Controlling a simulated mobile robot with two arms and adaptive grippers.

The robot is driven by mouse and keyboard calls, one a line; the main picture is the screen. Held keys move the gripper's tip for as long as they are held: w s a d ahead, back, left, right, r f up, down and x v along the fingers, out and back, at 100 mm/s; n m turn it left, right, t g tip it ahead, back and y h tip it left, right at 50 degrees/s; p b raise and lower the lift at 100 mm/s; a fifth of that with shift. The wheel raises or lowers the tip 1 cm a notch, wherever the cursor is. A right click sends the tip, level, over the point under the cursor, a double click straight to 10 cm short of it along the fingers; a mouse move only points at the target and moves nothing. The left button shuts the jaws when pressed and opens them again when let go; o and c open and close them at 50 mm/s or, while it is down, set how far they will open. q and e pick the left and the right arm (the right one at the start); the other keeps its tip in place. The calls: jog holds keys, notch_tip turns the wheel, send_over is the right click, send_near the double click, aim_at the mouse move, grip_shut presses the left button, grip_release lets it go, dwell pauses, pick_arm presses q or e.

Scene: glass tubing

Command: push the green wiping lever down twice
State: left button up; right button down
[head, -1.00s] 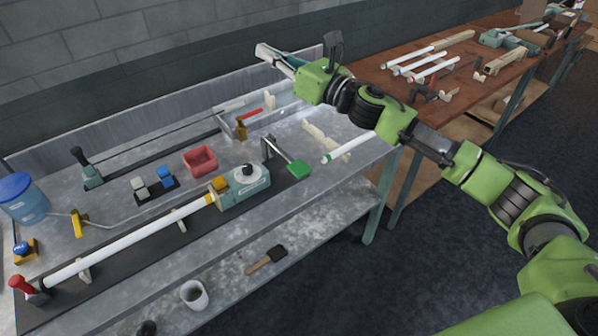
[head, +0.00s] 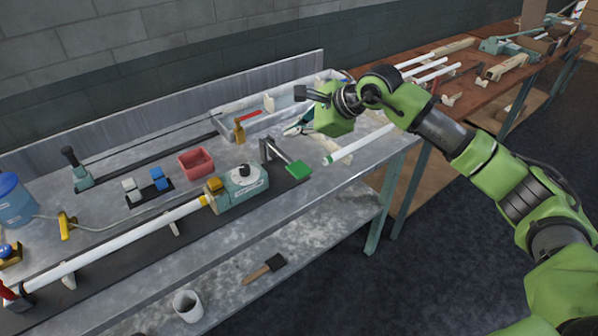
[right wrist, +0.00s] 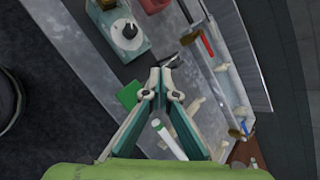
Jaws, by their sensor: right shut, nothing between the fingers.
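The green wiping lever, a flat green pad (head: 299,170) on a grey arm from an upright post, stands at the right end of the bench fixture. Its green pad also shows in the right wrist view (right wrist: 128,95), just left of my fingers. My right gripper (head: 288,132) points down and left, above the bench and behind the lever. Its fingers (right wrist: 160,70) are shut and empty, apart from the lever. My left gripper is not in view.
A teal unit with a dial (head: 240,185) clamps a long white tube (head: 120,240) left of the lever. A shorter white tube (head: 360,145) lies to its right.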

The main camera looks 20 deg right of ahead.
aim_at(305, 172)
jog(key=shift+w+d+f+h, duration=0.15)
jog(key=shift+d+h, duration=0.15)
jog(key=shift+d, duration=0.15)
jog(key=shift+w+d+f+h, duration=0.15)
jog(key=shift+d+h, duration=0.15)
jog(key=shift+d, duration=0.15)
jog(key=shift+s+f, duration=0.1)
jog(key=shift+s, duration=0.05)
notch_tip(305, 172, down, 8)
jog(key=b, duration=0.4)
jog(key=shift+f+b, duration=0.3)
jog(key=shift+b, duration=0.1)
dwell(0.6)
jog(key=shift+f+b, duration=0.4)
jog(key=shift+b, duration=0.2)
jog(key=shift+f+b, duration=2.05)
jog(key=shift+f, duration=0.25)
dwell(2.2)
